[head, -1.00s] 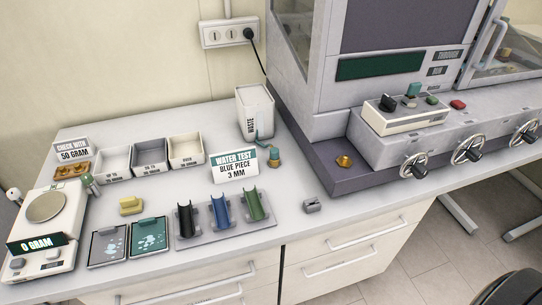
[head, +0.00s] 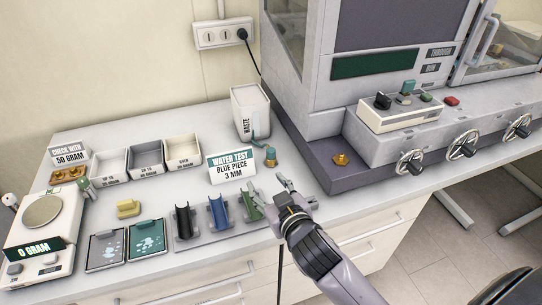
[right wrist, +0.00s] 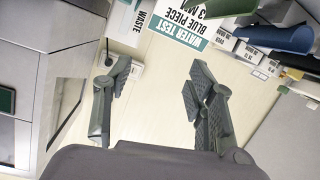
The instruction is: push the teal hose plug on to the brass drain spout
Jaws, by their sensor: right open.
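A brass fitting (head: 341,159), apparently the drain spout, sits on the machine's dark ledge to the right of the plug. My right gripper (head: 297,191) is open and empty near the bench's front edge, below and right of the plug and apart from it. Its spread fingers also show in the right wrist view (right wrist: 156,82), with nothing between them. My left gripper is not in view.
The water test sign (head: 232,166) stands left of the plug. A rack with a green trough (head: 250,204) is close left of my right gripper. The grey machine (head: 330,120) rises behind the spout. Bench between plug and ledge is clear.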

